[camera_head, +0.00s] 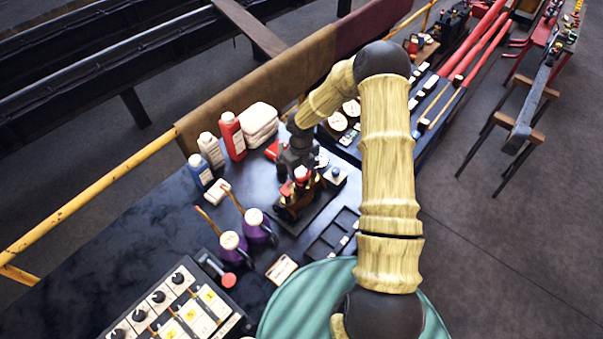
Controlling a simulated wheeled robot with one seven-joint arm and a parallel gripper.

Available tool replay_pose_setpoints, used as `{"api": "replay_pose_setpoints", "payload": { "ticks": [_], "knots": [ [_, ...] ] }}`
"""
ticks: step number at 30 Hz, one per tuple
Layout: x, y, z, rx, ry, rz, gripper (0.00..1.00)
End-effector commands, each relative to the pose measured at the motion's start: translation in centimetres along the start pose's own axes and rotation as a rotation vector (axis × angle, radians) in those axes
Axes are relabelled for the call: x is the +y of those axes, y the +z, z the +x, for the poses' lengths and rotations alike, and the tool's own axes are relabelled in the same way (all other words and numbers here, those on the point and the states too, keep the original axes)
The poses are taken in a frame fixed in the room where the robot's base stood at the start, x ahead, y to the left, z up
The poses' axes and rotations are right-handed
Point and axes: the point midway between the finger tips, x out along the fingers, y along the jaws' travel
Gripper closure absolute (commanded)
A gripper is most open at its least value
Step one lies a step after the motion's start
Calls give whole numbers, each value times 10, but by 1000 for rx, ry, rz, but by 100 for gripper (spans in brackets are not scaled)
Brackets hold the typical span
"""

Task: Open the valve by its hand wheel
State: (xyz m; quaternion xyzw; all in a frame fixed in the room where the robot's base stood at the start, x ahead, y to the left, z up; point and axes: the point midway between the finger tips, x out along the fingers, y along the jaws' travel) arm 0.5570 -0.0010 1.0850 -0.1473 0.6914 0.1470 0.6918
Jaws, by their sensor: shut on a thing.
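A small valve (289,207) with a brownish, brass-like body sits on a dark plate on the dark workbench, near the middle of the picture. Its red hand wheel (301,174) shows on top, partly covered. My gripper (298,167) reaches down from behind and is shut on the hand wheel. The fingertips are small and dark here, so their exact hold on the rim is hard to see. How far the wheel is turned cannot be told.
Purple cans (232,248), bottles (211,150) and folded white cloths (259,122) stand left of the valve. A compartment tray (334,233) lies in front. A panel with knobs (180,310) is at the lower left. A yellow rail (90,198) runs along the far edge.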

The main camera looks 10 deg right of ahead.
Motion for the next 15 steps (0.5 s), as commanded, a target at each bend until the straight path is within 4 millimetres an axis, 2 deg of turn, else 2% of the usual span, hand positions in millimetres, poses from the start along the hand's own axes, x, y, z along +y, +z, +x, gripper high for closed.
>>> {"api": "replay_pose_setpoints", "payload": {
  "ticks": [15],
  "knots": [
    [2, -1, 0, -1, 9, -331, 73]
  ]
}}
